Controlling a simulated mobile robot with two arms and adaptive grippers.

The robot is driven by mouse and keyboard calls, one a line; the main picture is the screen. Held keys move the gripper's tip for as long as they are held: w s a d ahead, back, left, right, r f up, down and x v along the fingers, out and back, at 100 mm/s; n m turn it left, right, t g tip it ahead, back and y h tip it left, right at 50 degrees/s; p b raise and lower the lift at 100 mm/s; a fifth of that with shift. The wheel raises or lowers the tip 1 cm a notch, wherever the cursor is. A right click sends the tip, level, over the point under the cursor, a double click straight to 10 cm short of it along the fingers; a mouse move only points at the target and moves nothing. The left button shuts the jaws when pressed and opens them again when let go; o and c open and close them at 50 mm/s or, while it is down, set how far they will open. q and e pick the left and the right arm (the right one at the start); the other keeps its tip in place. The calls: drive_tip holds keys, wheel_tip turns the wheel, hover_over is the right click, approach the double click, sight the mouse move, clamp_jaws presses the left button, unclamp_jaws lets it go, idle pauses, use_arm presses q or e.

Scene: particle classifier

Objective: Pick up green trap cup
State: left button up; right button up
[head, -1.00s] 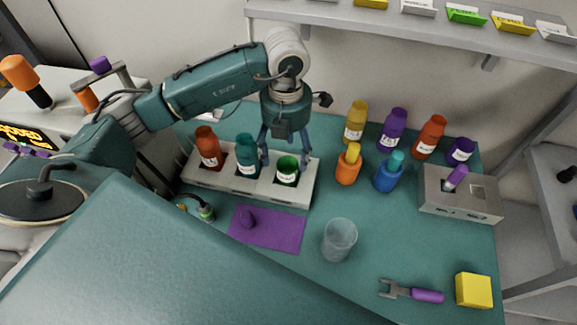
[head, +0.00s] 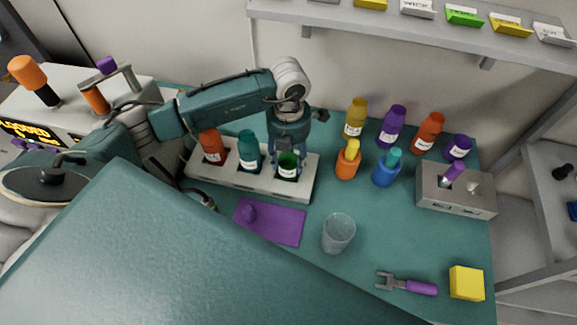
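The green trap cup (head: 287,167) sits in the right slot of the white rack (head: 247,184), with a white label on its front. My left gripper (head: 287,157) points down directly over the green cup, its fingers at the cup's rim, one on each side. Whether the fingers touch the cup cannot be made out. A teal bottle (head: 249,152) and an orange-red bottle (head: 213,147) stand in the other slots, to the left of the cup. My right gripper is not in view.
A purple mat (head: 275,224) and a clear cup (head: 338,234) lie in front of the rack. An orange container (head: 347,163) and a blue container (head: 386,170) stand to its right. A grey box (head: 457,196) and a yellow block (head: 467,283) are farther right.

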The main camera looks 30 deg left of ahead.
use_arm(q)
drive_tip(key=c, duration=0.4)
drive_tip(key=shift+c, duration=0.3)
drive_tip(key=shift+r, duration=0.15)
